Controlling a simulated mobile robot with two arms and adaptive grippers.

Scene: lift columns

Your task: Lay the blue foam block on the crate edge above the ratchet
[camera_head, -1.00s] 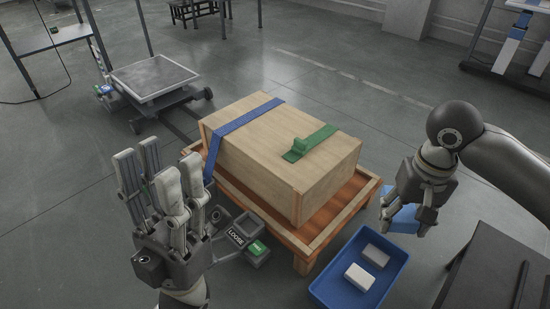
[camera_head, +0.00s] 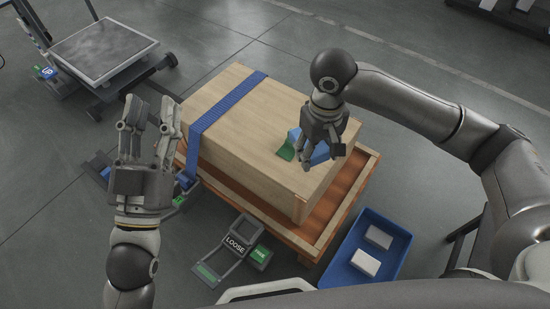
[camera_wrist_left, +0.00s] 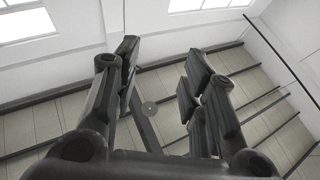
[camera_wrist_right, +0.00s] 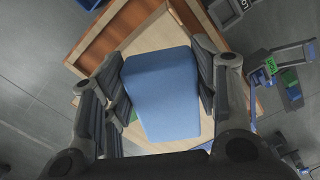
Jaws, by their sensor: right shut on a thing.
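The blue foam block (camera_wrist_right: 163,92) is held between the fingers of my right gripper, over the crate in the right wrist view. In the head view my right gripper (camera_head: 318,160) is above the right part of the wooden crate (camera_head: 250,125) and partly hides the block (camera_head: 321,153). I cannot tell whether the block touches the crate. A blue strap (camera_head: 227,103) crosses the crate. A ratchet-like device (camera_head: 228,250) marked LOOSE lies by the pallet's near side. My left gripper (camera_head: 148,115) has its fingers apart and empty, left of the crate.
The crate stands on an orange-brown pallet (camera_head: 312,243). A blue tray (camera_head: 396,254) with two white blocks (camera_head: 378,237) is at the right. A green piece (camera_head: 286,152) shows beside my right gripper. A wheeled platform (camera_head: 101,52) stands back left.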

